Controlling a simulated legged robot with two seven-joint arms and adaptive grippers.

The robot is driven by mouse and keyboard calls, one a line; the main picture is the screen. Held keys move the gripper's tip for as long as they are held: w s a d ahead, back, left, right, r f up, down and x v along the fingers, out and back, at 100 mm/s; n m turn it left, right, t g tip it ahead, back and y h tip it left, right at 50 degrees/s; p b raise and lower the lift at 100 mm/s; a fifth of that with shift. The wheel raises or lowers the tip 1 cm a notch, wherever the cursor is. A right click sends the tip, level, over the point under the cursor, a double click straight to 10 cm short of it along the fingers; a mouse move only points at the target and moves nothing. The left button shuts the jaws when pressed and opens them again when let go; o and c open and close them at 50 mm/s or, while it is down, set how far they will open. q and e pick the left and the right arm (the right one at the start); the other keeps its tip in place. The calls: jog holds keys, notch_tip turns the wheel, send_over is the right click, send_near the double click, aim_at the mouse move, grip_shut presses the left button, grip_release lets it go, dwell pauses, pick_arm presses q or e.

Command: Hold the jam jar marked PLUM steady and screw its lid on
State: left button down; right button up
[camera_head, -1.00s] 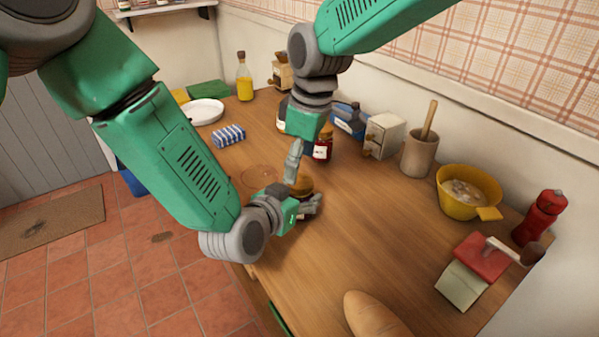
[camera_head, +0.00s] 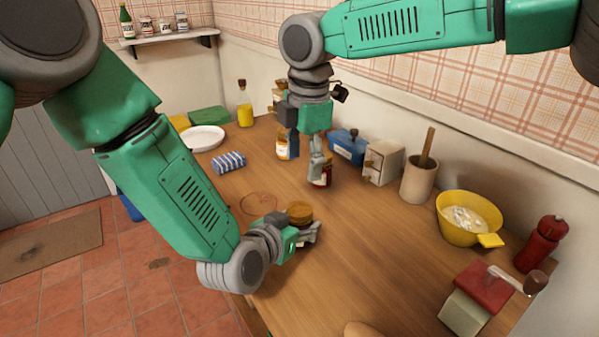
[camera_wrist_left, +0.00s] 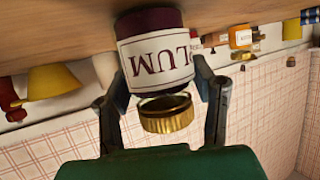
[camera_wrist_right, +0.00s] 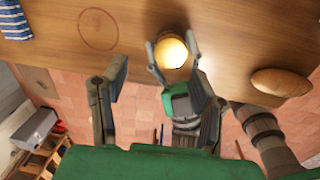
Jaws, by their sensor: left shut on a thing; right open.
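The PLUM jar (camera_wrist_left: 155,50) is dark with a pale label. In the left wrist view it appears upside down, with "LUM" readable. My left gripper (camera_head: 304,236) is shut around its sides and holds it upright at the table's front edge. The gold lid (camera_head: 300,209) is at the jar's mouth and also shows in the left wrist view (camera_wrist_left: 168,115). I cannot tell how tight it is. My right gripper (camera_head: 305,168) is open and empty, apart from the lid and above the table behind it. The right wrist view shows the lid (camera_wrist_right: 171,52) beyond its fingers.
A blue box (camera_head: 347,146), a small drawer box (camera_head: 383,162) and a utensil pot (camera_head: 418,181) line the wall.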

aim_at(299, 208)
jog(key=shift+s+a+f+n, duration=0.2)
jog(key=shift+s+f+n, duration=0.1)
jog(key=shift+s+f, duration=0.45)
jog(key=shift+s+a+f+g+h, duration=0.15)
jog(key=shift+g+h, duration=0.15)
jog(key=shift+f, duration=0.1)
jog(key=shift+f, duration=3.9)
